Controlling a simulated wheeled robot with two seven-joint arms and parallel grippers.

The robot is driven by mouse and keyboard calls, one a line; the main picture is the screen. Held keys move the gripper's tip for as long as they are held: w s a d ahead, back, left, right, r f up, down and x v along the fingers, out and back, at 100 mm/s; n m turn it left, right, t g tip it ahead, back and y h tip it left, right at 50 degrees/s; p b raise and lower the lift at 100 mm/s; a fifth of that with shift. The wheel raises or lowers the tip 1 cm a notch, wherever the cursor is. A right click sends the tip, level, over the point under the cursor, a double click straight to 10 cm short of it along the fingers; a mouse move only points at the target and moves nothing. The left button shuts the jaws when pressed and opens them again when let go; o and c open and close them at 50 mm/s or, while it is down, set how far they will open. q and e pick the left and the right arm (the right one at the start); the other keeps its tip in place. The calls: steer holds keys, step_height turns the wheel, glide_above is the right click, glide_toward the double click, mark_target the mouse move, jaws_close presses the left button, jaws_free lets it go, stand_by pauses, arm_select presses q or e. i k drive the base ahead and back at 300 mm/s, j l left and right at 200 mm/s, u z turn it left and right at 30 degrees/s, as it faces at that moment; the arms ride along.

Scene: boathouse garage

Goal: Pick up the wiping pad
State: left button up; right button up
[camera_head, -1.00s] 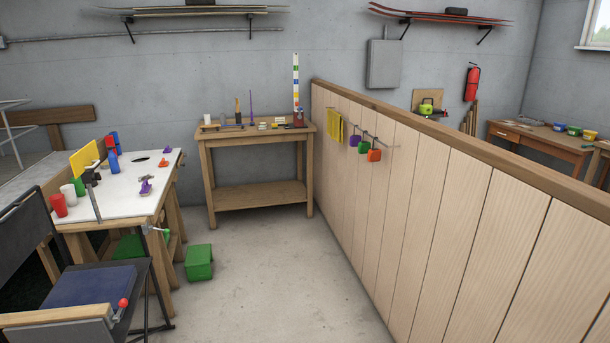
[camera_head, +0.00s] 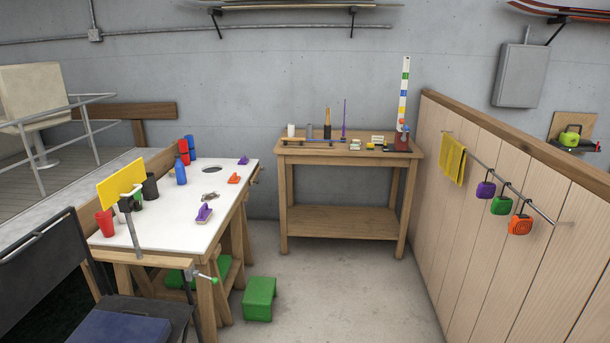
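A white-topped table (camera_head: 165,225) stands at the left. On it lie a purple handled piece (camera_head: 204,213) with a pale base, an orange handled piece (camera_head: 234,178) and another small purple piece (camera_head: 243,160) near the far right corner. Which of these is the wiping pad I cannot tell for sure; the purple one with the pale base looks most like a pad. Nothing covers them. Neither of my grippers is in view.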

mark_target(234, 179)
steer(key=i, duration=0.8)
steer(key=i+j+z, duration=0.1)
steer(key=i, duration=0.75)
